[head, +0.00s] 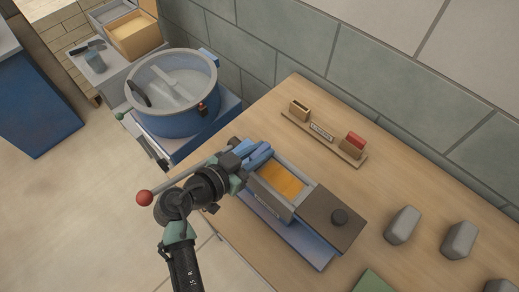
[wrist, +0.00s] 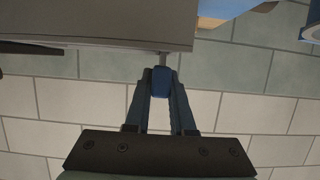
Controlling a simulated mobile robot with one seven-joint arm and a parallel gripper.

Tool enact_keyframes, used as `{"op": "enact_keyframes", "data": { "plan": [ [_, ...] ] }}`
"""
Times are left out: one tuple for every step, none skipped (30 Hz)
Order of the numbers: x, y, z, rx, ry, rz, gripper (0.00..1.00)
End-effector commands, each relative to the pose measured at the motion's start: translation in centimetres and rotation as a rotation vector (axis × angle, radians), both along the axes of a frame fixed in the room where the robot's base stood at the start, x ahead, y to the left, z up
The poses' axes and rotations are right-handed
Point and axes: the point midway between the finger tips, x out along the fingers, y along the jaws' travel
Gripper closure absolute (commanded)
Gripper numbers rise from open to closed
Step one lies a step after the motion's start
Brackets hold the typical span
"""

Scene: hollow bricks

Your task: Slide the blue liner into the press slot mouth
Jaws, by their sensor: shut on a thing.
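My gripper (head: 262,153) is at the left end of the press (head: 268,205), by its upper left corner in the head view. In the wrist view my gripper (wrist: 162,78) has its two fingers closed on a small dark blue piece, which looks like the blue liner (wrist: 162,84). In the head view the fingers hide the liner. The press is a grey box with orange material inside and a brown slab with a dark knob at its right end. A grey edge lies just beyond the fingertips in the wrist view. I cannot make out the slot mouth.
A rod with a red ball (head: 145,198) sticks out left beside my arm. A rack (head: 325,134) with a red block stands behind the press. Several grey bricks (head: 402,225) lie at the right. A blue tub (head: 172,118) stands at the left. The table between rack and press is clear.

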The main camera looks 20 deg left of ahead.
Motion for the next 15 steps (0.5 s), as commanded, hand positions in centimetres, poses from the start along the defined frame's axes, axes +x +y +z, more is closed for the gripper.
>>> {"op": "enact_keyframes", "data": {
  "plan": [
    [0.0,0.0,-0.2,0.001,-0.001,0.0,1.0],
    [0.0,0.0,-0.3,0.001,-0.001,0.0,1.0],
    [0.0,0.0,-0.4,0.001,-0.001,0.0,1.0],
    [0.0,0.0,-0.4,0.001,-0.001,0.0,1.0],
    [0.0,0.0,-0.5,0.001,-0.001,0.0,1.0],
    [0.0,0.0,-0.6,0.001,-0.001,0.0,1.0],
    [0.0,0.0,-0.7,0.001,-0.001,0.0,1.0],
    [0.0,0.0,-0.7,0.001,-0.001,0.0,1.0],
    [0.0,0.0,-0.8,0.001,-0.001,0.0,1.0],
    [0.0,0.0,-0.9,0.001,-0.001,0.0,1.0],
    [0.0,0.0,-1.0,0.001,-0.001,0.0,1.0],
    [0.0,0.0,-1.1,0.001,-0.001,0.0,1.0],
    [0.0,0.0,-1.1,0.001,-0.001,0.0,1.0],
    [0.0,0.0,-1.2,0.001,-0.001,0.0,1.0],
    [0.0,0.0,-1.3,0.001,-0.001,0.0,1.0]
  ]
}}
